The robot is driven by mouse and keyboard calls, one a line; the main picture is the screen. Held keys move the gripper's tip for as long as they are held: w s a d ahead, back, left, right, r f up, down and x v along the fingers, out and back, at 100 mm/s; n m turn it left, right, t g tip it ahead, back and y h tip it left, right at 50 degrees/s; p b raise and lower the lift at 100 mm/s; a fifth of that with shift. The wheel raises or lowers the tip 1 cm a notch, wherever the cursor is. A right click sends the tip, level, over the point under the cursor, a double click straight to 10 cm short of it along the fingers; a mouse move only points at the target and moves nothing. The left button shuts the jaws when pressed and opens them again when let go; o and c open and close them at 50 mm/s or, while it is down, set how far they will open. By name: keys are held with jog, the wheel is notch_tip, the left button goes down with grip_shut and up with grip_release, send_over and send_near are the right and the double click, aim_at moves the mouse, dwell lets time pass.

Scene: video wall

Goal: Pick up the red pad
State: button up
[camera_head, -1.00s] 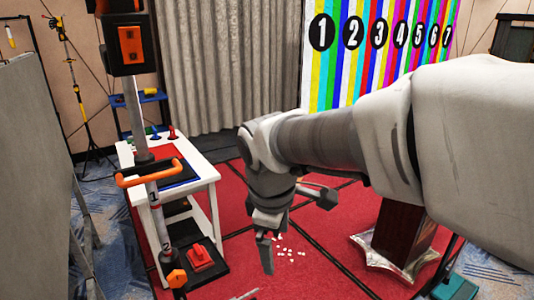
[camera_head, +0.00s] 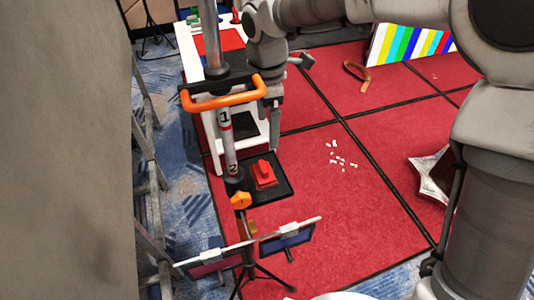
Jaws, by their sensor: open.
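A red block-like object (camera_head: 264,174) with a raised top rests on a black mat (camera_head: 284,191) on the floor, at the foot of the white table. A flat red sheet (camera_head: 233,39) also lies on the white table top, partly hidden by my arm and a grey pole. I cannot tell for certain which of the two is the red pad. My gripper (camera_head: 273,118) points down beside the table's right side, above and behind the black mat. It is open, touches neither red thing, and is partly hidden by the orange handle.
The grey pole (camera_head: 211,35) with an orange handle (camera_head: 228,97) stands left of my gripper. A tripod stand with small panels (camera_head: 287,238) is in front. A grey panel (camera_head: 70,150) fills the left.

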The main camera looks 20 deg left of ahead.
jog(key=a, duration=0.1)
send_near(263, 166)
jog(key=shift+n, duration=0.3)
notch_tip(263, 166, down, 5)
jog(key=shift+d+f, duration=0.15)
jog(key=shift+f, duration=0.05)
jog(key=shift+w+a+f, duration=0.1)
jog(key=shift+f, duration=1.2)
jog(key=shift+a+f, duration=0.1)
jog(key=shift+f, duration=1.25)
jog(key=c, duration=1.1)
